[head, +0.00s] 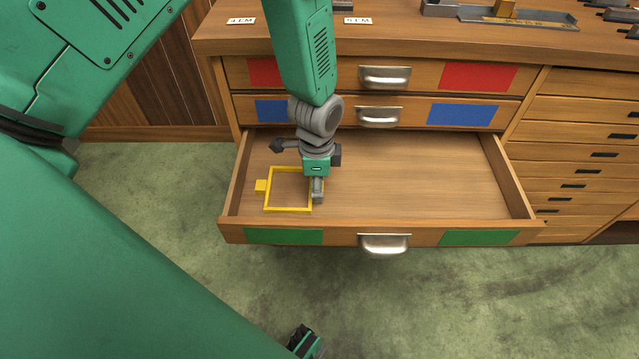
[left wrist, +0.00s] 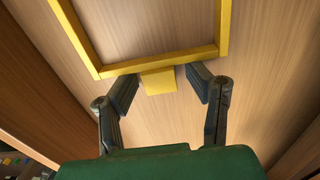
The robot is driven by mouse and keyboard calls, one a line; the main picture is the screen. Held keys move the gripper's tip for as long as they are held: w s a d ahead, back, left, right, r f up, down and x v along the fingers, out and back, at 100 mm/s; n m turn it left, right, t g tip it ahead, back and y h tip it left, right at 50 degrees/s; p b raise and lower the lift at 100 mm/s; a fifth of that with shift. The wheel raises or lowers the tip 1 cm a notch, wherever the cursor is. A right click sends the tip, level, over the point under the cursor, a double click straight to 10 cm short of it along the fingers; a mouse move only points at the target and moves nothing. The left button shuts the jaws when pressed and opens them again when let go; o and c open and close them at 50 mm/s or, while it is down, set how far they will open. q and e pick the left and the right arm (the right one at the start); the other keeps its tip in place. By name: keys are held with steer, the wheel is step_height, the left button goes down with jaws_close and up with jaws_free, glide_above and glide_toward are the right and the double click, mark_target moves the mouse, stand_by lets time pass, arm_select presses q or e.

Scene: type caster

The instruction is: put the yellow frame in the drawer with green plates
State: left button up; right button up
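The yellow frame (head: 289,209), a thin square with a small tab at its left, lies in the left part of the open bottom drawer (head: 430,190), whose front has green plates (head: 283,236) (head: 479,238). My left gripper (head: 317,190) is inside the drawer at the frame's right side and hides part of that side. In the left wrist view the gripper's fingers (left wrist: 163,80) are apart, on either side of a yellow tab (left wrist: 158,81) on the frame's near bar (left wrist: 160,62). My right gripper (head: 305,342) is low in the head view, away from the drawer; its fingers are unclear.
Above are two shut drawers, one with red plates (head: 478,76), one with blue plates (head: 462,114). The right half of the open drawer is empty. A cabinet of narrow drawers (head: 585,136) stands at right. Metal trays (head: 515,18) and labels (head: 358,20) lie on the top.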

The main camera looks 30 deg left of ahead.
arm_select(q)
step_height(320, 180, up, 12)
steer(key=p, duration=0.3)
steer(key=shift+p, duration=0.3)
